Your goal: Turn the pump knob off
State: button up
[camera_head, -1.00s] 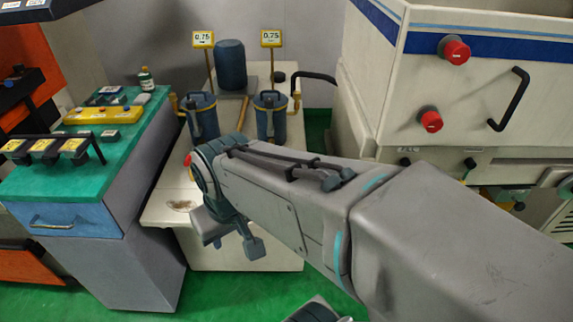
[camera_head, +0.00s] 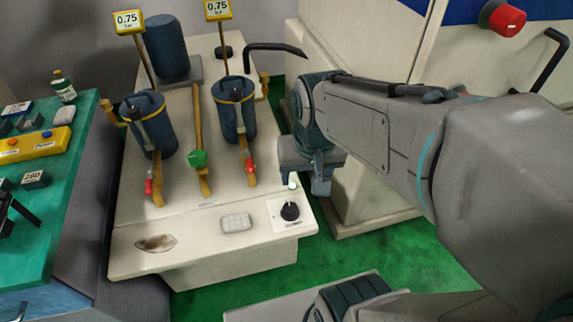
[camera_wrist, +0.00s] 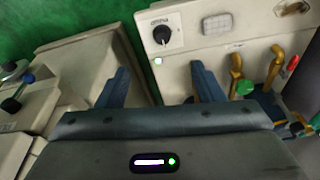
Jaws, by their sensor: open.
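The pump knob (camera_head: 289,211) is a small black rotary knob on a white plate at the front right corner of the cream pump bench (camera_head: 205,222). In the wrist view the knob (camera_wrist: 162,34) shows near the top, beyond and between the two fingers. A small pale-green light (camera_head: 292,184) sits beside its plate and also shows in the wrist view (camera_wrist: 158,61). I cannot read the knob's setting. My gripper (camera_head: 308,180) is above the bench's right edge, just behind the knob in the head view, apart from it. In the wrist view my gripper (camera_wrist: 163,78) is open and empty.
Two blue filter canisters (camera_head: 150,125) (camera_head: 234,108) stand on the bench with yellow pipes, red-tipped levers and a green valve handle (camera_head: 198,159). A grey square cover (camera_head: 236,222) lies left of the knob. A cream machine (camera_head: 375,190) stands close on the right.

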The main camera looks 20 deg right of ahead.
aim_at(290, 207)
jog(key=w+f+m+g+b, duration=0.2)
jog(key=w+f+m+b, duration=0.55)
jog(key=w+f, duration=0.55)
jog(key=f, duration=0.5)
jog(key=s+f+b, duration=0.1)
jog(key=f, duration=0.4)
jog(key=s+f+b, duration=0.1)
jog(key=f, duration=0.3)
jog(key=shift+d+f, duration=0.15)
jog(key=shift+f, duration=0.25)
